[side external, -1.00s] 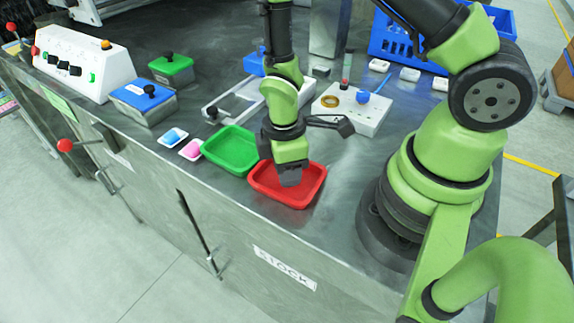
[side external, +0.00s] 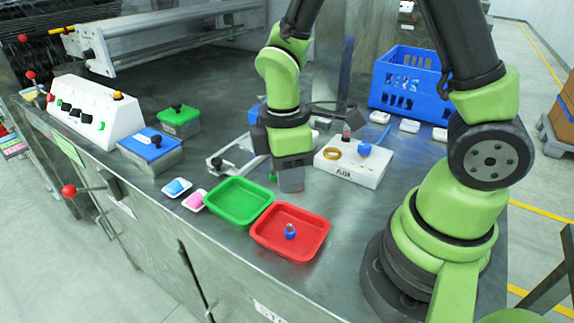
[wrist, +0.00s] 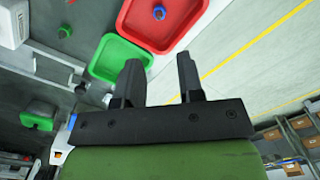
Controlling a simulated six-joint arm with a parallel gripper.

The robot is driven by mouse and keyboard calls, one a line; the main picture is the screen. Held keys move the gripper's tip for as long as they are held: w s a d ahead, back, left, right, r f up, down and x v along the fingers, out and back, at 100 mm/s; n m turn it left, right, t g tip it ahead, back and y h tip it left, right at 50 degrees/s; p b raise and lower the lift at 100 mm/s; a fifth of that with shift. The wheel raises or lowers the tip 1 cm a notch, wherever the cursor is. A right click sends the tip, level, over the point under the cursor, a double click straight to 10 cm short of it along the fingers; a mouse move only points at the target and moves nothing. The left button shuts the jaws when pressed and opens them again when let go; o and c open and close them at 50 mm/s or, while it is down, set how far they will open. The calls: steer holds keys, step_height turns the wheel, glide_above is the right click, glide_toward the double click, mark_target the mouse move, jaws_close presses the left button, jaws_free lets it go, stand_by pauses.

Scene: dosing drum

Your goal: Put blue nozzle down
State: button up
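The blue nozzle (side external: 290,231) stands in the red tray (side external: 268,247), apart from its walls. In the wrist view the blue nozzle (wrist: 159,13) shows near the top edge, inside the red tray (wrist: 138,36). My gripper (side external: 291,186) is behind the red tray and above the table, away from the nozzle. In the wrist view my gripper (wrist: 160,75) has its two fingers apart with nothing between them. In the side view its fingertips are hard to make out.
A green tray (side external: 217,206) adjoins the red tray on the left. A white block (side external: 350,172) with a brass ring (side external: 333,153) and a blue part (side external: 364,149) stands right of my gripper. A blue crate (side external: 380,97) is at the back. Small white dishes sit left of the green tray.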

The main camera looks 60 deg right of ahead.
steer(key=s+r+m+t+y, duration=0.1)
steer(key=s+r+m+t, duration=0.3)
steer(key=r+m, duration=0.3)
steer(key=s+r+m+t+y, duration=0.1)
steer(key=s+r+m+t, duration=0.2)
steer(key=r+m, duration=0.3)
steer(key=shift+s+d+r+m+t, duration=0.3)
steer(key=shift+s+r, duration=0.6)
steer(key=shift+r, duration=1.55)
steer(key=shift+a, duration=0.1)
